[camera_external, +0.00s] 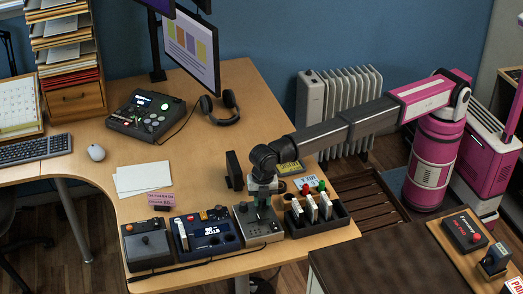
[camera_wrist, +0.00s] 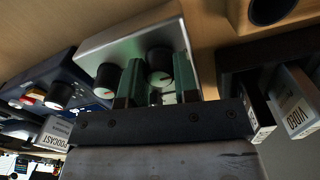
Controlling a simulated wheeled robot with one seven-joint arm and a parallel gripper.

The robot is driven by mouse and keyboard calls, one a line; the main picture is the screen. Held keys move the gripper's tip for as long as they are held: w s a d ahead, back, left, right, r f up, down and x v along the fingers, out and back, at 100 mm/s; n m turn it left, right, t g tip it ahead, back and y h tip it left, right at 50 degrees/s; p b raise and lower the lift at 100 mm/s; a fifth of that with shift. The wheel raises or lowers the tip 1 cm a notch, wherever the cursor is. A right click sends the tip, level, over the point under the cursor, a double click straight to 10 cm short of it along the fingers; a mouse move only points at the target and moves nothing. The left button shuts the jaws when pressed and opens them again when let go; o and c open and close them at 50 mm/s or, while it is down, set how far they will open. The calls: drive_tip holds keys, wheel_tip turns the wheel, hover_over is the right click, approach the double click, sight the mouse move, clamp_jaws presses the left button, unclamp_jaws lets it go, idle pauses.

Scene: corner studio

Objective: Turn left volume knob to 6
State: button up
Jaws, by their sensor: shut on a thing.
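A grey box with dark round knobs (camera_external: 272,234) stands near the table's front edge, and it fills the upper middle of the wrist view (camera_wrist: 118,42). My gripper (camera_external: 262,204) points down over this box. In the wrist view its green fingers (camera_wrist: 158,75) are shut on a dark knob (camera_wrist: 159,60), one finger on each side. A second dark knob (camera_wrist: 108,79) with a pale mark sits to the left of the fingers. The gripper hides part of the box. I cannot read the scale or where the held knob points.
The blue deck (camera_external: 205,232) stands close on the left of the box, with a dark box (camera_external: 146,246) beyond it. A black tray (camera_external: 322,228) holding upright cards is close on the right. Headphones (camera_external: 222,106) and a monitor (camera_external: 192,50) are farther back.

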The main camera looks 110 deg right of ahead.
drive_tip(key=shift+m, duration=0.4)
drive_tip(key=m, duration=0.4)
drive_tip(key=shift+m, duration=0.3)
drive_tip(key=m, duration=1.1)
drive_tip(key=shift+w, duration=0.1)
drive_tip(key=m, duration=0.4)
drive_tip(key=shift+m, duration=0.4)
drive_tip(key=o, duration=0.9)
